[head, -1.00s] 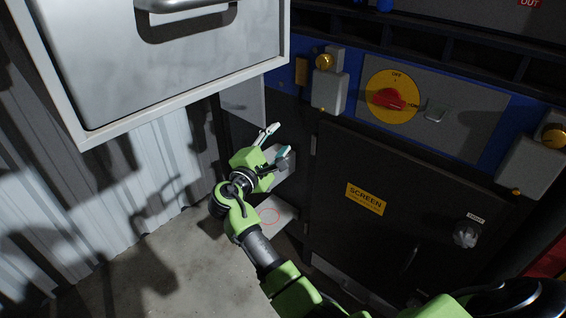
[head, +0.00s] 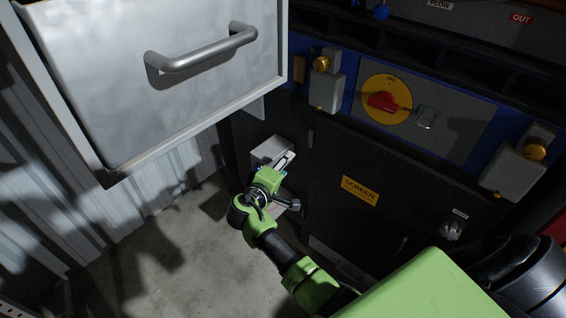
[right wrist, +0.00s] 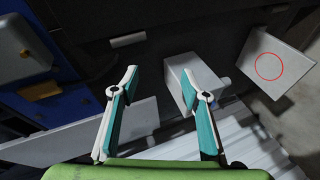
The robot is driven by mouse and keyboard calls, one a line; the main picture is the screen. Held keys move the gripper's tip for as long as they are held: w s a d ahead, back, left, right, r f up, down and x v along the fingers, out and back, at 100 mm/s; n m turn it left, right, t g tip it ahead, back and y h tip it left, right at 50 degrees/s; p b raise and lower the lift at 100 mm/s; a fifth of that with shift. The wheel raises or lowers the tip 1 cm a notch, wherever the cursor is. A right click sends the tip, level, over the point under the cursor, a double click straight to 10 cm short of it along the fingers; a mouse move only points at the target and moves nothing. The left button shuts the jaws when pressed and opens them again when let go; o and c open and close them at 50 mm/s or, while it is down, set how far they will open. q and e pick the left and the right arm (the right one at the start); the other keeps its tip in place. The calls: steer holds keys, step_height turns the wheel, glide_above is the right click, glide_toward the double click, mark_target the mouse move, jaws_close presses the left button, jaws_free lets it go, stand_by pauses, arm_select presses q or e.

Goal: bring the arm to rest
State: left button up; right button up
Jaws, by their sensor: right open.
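My right arm reaches in from the lower right of the head view. My right gripper (head: 288,180) is in front of the dark cabinet, beside a small pale box (head: 268,149). In the right wrist view the two teal and white fingers of the gripper (right wrist: 158,80) are spread apart with nothing between them. The pale box (right wrist: 178,78) shows just beyond the right-hand finger; I cannot tell whether they touch. My left gripper is not in view.
A large pale metal box front with a bar handle (head: 205,50) fills the upper left. The dark cabinet (head: 330,165) bears a yellow SCREEN label (head: 360,191) and a red-and-yellow rotary switch (head: 386,99). A plate with a red circle (right wrist: 287,62) is at right. Bare floor (head: 200,250) lies below.

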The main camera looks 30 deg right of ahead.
stand_by(0.5)
steer(key=s+a+f+n+g+y, duration=0.1)
steer(key=s+a+f+y, duration=0.2)
steer(key=s+f, duration=0.55)
steer(key=s+a+f+n+g+y, duration=0.15)
steer(key=s+f, duration=0.25)
steer(key=f, duration=1)
steer(key=s+a+f+g+y, duration=0.1)
steer(key=s+a+f+y, duration=0.2)
steer(key=s+f, duration=0.65)
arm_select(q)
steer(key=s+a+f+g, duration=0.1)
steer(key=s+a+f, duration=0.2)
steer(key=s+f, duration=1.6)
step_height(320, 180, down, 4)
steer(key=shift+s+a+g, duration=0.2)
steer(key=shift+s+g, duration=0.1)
arm_select(e)
steer(key=s+a+f+m+g+y, duration=0.1)
steer(key=s+f, duration=0.4)
steer(key=s, duration=0.5)
steer(key=s+a+f+m+g+y, duration=0.1)
steer(key=s+f, duration=0.4)
steer(key=s, duration=0.6)
steer(key=s+a+f+m+g+y, duration=0.1)
steer(key=s+f+m+g+y, duration=0.1)
steer(key=s+f, duration=0.4)
steer(key=s, duration=0.4)
steer(key=shift+s+a, duration=0.2)
steer(key=shift+s, duration=0.05)
